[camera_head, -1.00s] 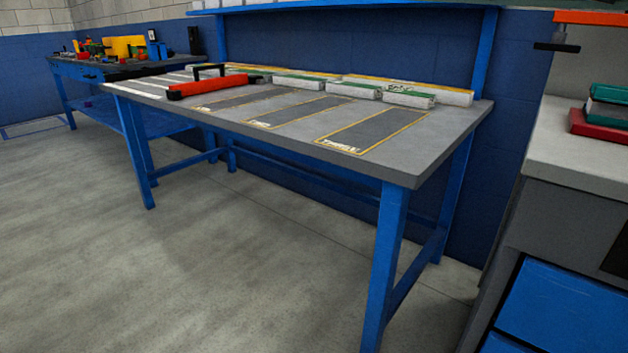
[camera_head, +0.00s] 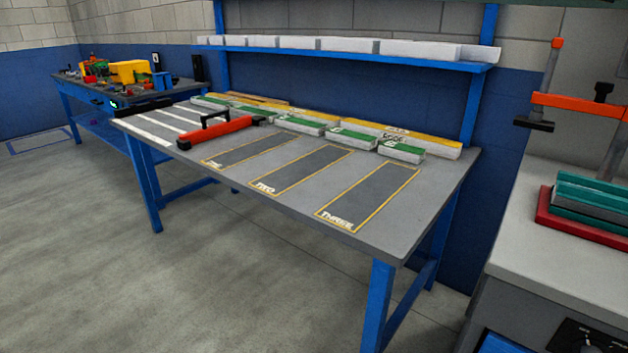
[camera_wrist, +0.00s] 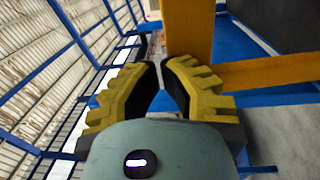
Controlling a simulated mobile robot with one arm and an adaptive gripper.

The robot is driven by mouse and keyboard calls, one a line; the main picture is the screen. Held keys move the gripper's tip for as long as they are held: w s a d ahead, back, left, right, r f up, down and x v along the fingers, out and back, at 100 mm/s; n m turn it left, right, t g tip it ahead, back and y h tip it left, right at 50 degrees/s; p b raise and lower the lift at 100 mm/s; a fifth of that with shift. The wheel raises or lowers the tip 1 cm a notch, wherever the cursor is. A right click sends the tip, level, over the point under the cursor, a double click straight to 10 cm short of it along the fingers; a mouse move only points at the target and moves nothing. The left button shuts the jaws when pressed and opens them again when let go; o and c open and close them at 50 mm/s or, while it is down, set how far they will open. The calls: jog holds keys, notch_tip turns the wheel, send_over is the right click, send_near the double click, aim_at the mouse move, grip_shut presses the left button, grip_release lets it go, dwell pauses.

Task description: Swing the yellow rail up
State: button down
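A yellow-orange beam (camera_wrist: 189,32) rises upright beyond my fingers in the wrist view, and a second beam of the same colour (camera_wrist: 265,72) runs across to the right. One of them may be the yellow rail; I cannot tell which. My gripper (camera_wrist: 160,63) has thick yellow ribbed fingers with dark inner faces. The fingertips are almost together, with a narrow gap between them and nothing seen held there. The upright beam stands just past the right fingertip; I cannot tell whether they touch. Neither my gripper nor a yellow rail shows clearly in the head view.
A clamp (camera_head: 580,107) stands on a counter at the right, by a red-and-green stack (camera_head: 590,215). Open floor (camera_head: 200,285) lies in front.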

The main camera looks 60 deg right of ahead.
jog(key=shift+a+h+p, duration=0.6)
jog(key=shift+a+p, duration=0.25)
jog(key=shift+a, duration=0.2)
jog(key=shift+w, duration=0.1)
